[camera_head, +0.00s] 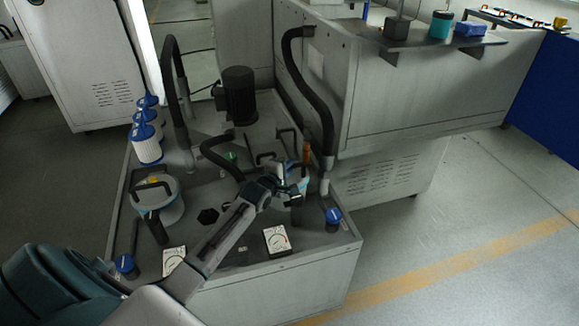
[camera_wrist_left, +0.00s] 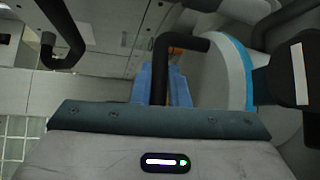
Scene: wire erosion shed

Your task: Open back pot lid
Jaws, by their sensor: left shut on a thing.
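The back pot (camera_head: 304,187) stands at the right of the tank unit's deck, mostly hidden by my left arm and gripper. Its pale lid (camera_wrist_left: 215,80) fills the right middle of the left wrist view, beside a blue rim. A black bent handle (camera_wrist_left: 184,43) runs from the lid down between my blue fingertips. My left gripper (camera_head: 290,182) is shut on this handle; its fingers also show in the left wrist view (camera_wrist_left: 166,84). I cannot tell whether the lid is raised. My right gripper is not in view.
Another pot with a beige lid (camera_head: 155,191) and black handle stands at the deck's left. White filter cartridges (camera_head: 147,146), a dark motor (camera_head: 237,95), black hoses (camera_head: 319,95) and two gauges (camera_head: 277,240) surround my arm. Open floor (camera_head: 450,220) lies right.

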